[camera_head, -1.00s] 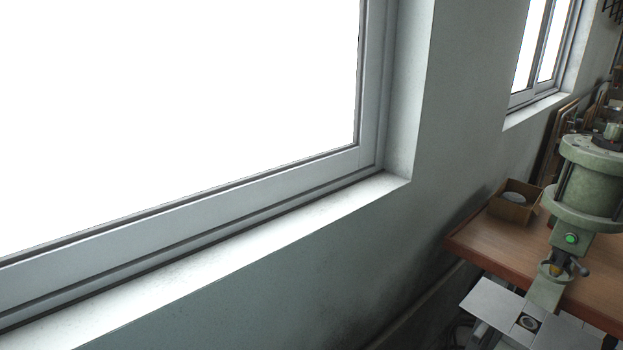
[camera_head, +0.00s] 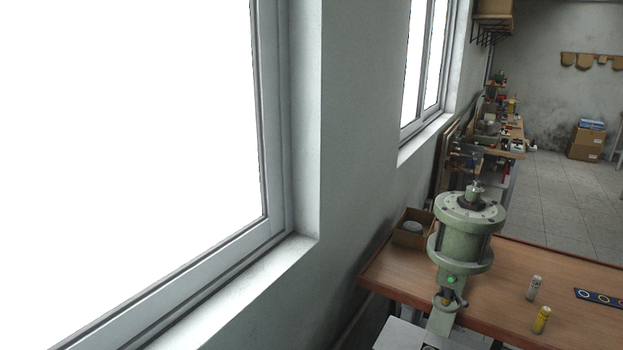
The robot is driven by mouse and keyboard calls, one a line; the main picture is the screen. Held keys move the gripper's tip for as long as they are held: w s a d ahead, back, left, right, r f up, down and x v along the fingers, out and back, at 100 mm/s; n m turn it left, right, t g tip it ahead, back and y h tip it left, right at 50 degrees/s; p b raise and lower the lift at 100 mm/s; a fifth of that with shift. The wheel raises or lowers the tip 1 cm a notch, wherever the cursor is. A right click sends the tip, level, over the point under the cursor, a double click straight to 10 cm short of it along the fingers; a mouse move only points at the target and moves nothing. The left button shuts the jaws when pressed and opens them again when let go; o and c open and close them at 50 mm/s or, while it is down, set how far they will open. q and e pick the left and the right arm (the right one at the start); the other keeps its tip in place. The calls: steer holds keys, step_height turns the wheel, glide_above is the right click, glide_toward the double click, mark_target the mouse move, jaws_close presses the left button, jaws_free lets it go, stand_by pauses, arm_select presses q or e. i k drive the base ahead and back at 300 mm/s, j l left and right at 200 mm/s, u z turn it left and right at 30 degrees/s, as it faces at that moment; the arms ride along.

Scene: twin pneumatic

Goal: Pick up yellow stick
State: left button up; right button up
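A small yellow cylinder (camera_head: 541,320), which may be the yellow stick, stands upright on the wooden table (camera_head: 520,262) at the lower right. A similar pale grey cylinder (camera_head: 534,288) stands just behind it. Neither of my grippers is in the head view, so I cannot see their state or what they hold.
A green pneumatic press (camera_head: 467,230) stands at the table's left side, with a cardboard box (camera_head: 412,228) behind it. A dark blue strip with rings (camera_head: 600,298) lies at the right. A windowed wall (camera_head: 350,150) runs along the left. Open tiled floor (camera_head: 560,200) lies beyond.

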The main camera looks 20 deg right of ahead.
mark_target(545, 313)
steer(key=z, duration=1.9)
